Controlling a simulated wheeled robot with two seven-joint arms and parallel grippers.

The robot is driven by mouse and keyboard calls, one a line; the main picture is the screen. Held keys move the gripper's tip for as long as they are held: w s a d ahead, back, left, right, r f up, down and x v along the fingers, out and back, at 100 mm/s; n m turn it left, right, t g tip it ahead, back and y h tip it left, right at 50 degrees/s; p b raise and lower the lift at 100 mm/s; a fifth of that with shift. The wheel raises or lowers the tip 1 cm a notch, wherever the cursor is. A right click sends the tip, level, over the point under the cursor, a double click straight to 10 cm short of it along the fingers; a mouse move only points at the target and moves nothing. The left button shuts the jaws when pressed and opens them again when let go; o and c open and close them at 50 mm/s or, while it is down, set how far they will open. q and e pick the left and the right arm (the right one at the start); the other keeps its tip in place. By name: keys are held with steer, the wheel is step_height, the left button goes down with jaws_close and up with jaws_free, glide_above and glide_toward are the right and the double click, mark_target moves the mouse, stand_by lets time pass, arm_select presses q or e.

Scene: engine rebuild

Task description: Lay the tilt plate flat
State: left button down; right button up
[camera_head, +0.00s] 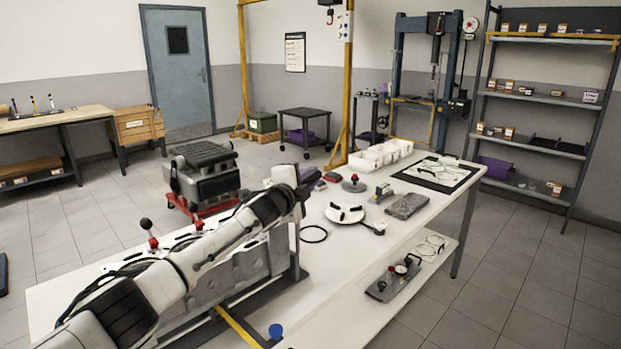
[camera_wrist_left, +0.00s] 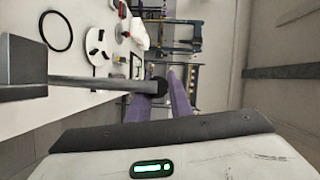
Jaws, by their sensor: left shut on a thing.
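My left arm comes in from the lower left in the head view and reaches over the engine fixture. Its purple-fingered gripper (camera_head: 304,187) is above the fixture's right end. In the left wrist view the gripper (camera_wrist_left: 161,90) is shut around the black round end of a grey bar handle (camera_wrist_left: 98,82). The bar runs left to a grey block (camera_wrist_left: 22,72). In the head view a grey metal part (camera_head: 248,262) stands on edge in the fixture beside a dark upright post (camera_head: 294,242). I cannot tell which part is the tilt plate; my arm hides much of it. My right gripper is not in view.
On the white bench (camera_head: 335,262) lie a black ring (camera_head: 314,240), a round white plate with black fittings (camera_head: 345,213), a grey slab (camera_head: 407,206) and white bins (camera_head: 381,153). A black-knobbed lever (camera_head: 147,226) rises left of my arm. A blue knob (camera_head: 276,331) is at the front.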

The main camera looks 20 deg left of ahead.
arm_select(q)
steer(key=shift+a+r, duration=0.3)
steer(key=shift+r, duration=0.05)
steer(key=c, duration=1.7)
jaws_free()
steer(key=shift+w, duration=0.1)
steer(key=shift+c, duration=0.2)
steer(key=shift+o, duration=0.6)
steer(key=shift+f, duration=0.3)
steer(key=shift+s+a, duration=0.1)
steer(key=shift+s, duration=0.45)
steer(key=s+r, duration=0.1)
steer(key=s, duration=0.8)
steer(key=shift+a, duration=0.2)
steer(key=shift+s, duration=0.1)
